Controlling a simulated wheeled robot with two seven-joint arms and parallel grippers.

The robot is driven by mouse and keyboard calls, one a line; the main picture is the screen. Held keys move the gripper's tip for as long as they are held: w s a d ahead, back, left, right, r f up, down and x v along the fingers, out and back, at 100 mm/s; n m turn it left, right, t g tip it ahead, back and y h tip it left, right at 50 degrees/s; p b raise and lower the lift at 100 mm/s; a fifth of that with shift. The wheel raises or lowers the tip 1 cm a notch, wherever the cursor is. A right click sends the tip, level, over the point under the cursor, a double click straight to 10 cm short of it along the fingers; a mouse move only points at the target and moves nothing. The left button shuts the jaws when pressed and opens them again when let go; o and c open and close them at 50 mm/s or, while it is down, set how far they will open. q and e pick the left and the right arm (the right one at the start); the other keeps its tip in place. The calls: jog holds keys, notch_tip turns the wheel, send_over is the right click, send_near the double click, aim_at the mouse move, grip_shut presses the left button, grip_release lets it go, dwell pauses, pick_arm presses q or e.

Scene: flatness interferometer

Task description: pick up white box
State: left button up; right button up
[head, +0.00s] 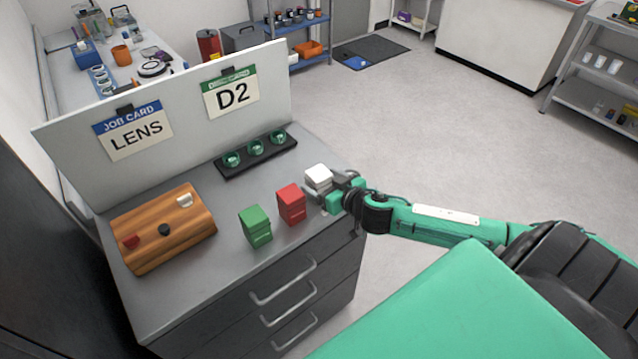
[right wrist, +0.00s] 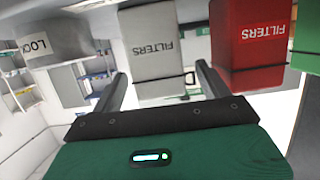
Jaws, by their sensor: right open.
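The white box (head: 318,178) stands on the grey cabinet top near its right edge, to the right of the red box (head: 291,204). My right gripper (head: 322,194) is at the white box, low on its near right side. In the right wrist view the white box (right wrist: 153,50), marked FILTERS, shows upside down between the two open fingers (right wrist: 160,88), with a gap on each side. The red box (right wrist: 248,45) is close beside one finger there. My left gripper is not in view.
A green box (head: 256,226) stands left of the red one. A wooden block (head: 165,240) with small knobs lies further left. A black holder (head: 256,157) with green lenses is behind. A white board (head: 180,125) with LENS and D2 cards closes the back.

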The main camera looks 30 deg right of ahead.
jog(key=p+x, duration=0.1)
jog(key=x, duration=0.2)
jog(key=shift+w+r, duration=0.1)
jog(key=shift+w+f, duration=0.25)
jog(key=shift+w, duration=0.25)
jog(key=c, duration=1.2)
